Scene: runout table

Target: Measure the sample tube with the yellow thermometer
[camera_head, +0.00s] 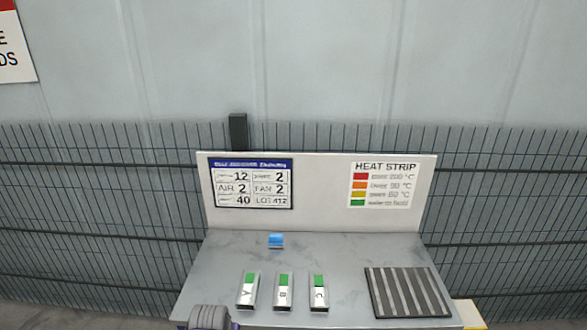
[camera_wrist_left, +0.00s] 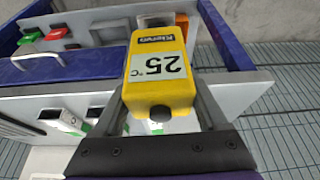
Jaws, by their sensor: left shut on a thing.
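The yellow thermometer (camera_wrist_left: 160,75) is held between the fingers of my left gripper (camera_wrist_left: 165,60) in the left wrist view; its display reads 25 °C. I cannot tell which is the sample tube. The thermometer is not visible in the head view. My right gripper is not in view.
A board with a heat strip chart (camera_head: 383,185) stands behind. A wire fence (camera_head: 100,220) runs behind the table.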

